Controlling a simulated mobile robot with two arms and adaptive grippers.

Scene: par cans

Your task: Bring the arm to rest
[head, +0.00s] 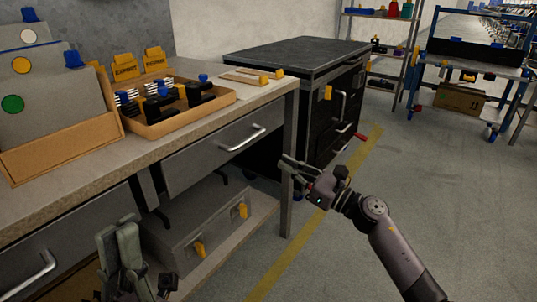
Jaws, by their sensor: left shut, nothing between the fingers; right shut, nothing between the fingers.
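My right gripper (294,165) hangs in the air in front of the workbench's right end, its arm (395,250) coming in from the lower right. It is shut, with nothing held. My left gripper (118,228) is at the lower left, pointing up in front of the lower drawer and shelf. It is shut and empty. Most of my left arm is below the picture's edge.
The workbench (62,195) carries a cardboard tray (135,127) of black parts with blue knobs. A grey case (190,240) sits on its lower shelf. A black cabinet (290,60) stands behind.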

